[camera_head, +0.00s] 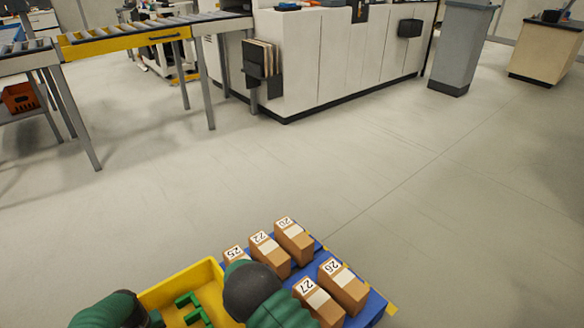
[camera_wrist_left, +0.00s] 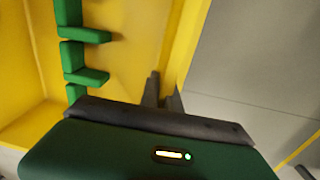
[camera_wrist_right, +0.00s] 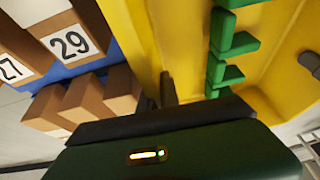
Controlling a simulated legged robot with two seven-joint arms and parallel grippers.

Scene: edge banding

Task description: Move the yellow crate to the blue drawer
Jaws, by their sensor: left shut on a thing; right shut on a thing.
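The yellow crate (camera_head: 206,271) is at the bottom of the head view, with green pieces (camera_head: 191,306) inside it. My left gripper (camera_wrist_left: 164,92) is shut on one wall of the crate, seen in the left wrist view. My right gripper (camera_wrist_right: 166,90) is shut on the opposite wall, beside the blue surface. A blue tray or drawer (camera_head: 374,307) holding several numbered brown boxes (camera_head: 344,285) lies right of the crate. Whether this is the blue drawer of the task I cannot tell. My arms hide part of the crate.
A roller conveyor (camera_head: 125,38) with a yellow side stands at the upper left. A white cabinet (camera_head: 340,50) stands at the back, with a grey bin (camera_head: 461,45) to its right. The floor (camera_head: 250,170) between is clear.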

